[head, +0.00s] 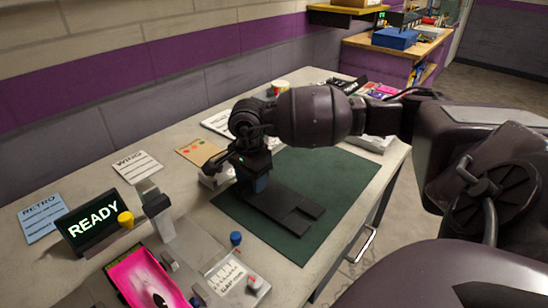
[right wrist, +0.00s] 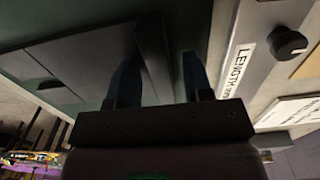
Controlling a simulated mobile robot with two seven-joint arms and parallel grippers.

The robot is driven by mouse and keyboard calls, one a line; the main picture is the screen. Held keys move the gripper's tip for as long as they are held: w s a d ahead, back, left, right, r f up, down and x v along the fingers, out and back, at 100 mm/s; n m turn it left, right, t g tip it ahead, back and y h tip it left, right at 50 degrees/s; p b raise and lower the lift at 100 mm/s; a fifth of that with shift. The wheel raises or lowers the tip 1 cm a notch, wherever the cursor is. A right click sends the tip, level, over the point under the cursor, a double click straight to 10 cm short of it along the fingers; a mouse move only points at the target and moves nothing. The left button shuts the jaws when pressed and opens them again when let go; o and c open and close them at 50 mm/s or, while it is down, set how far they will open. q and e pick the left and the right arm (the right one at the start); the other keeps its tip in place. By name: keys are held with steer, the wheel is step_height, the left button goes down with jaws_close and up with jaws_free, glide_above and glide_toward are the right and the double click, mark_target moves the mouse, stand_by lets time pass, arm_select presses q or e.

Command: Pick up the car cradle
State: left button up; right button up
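A dark, flat, stepped piece, which I take to be the car cradle (head: 285,209), lies on the green mat (head: 320,172) in the head view. My right gripper (head: 256,186) points down at its left end and hides that end. In the right wrist view, the two fingers of the gripper (right wrist: 160,80) stand apart. A dark upright bar of the cradle (right wrist: 154,58) is between them, with gaps visible on both sides. My left gripper is not in view.
A grey block labelled LENGTH with a black knob (right wrist: 288,41) stands close beside the gripper. A READY display (head: 92,218), a pink tray (head: 150,278) and a small panel with knobs (head: 232,275) are at the front left. The mat's right part is clear.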

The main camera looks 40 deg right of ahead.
jaws_close()
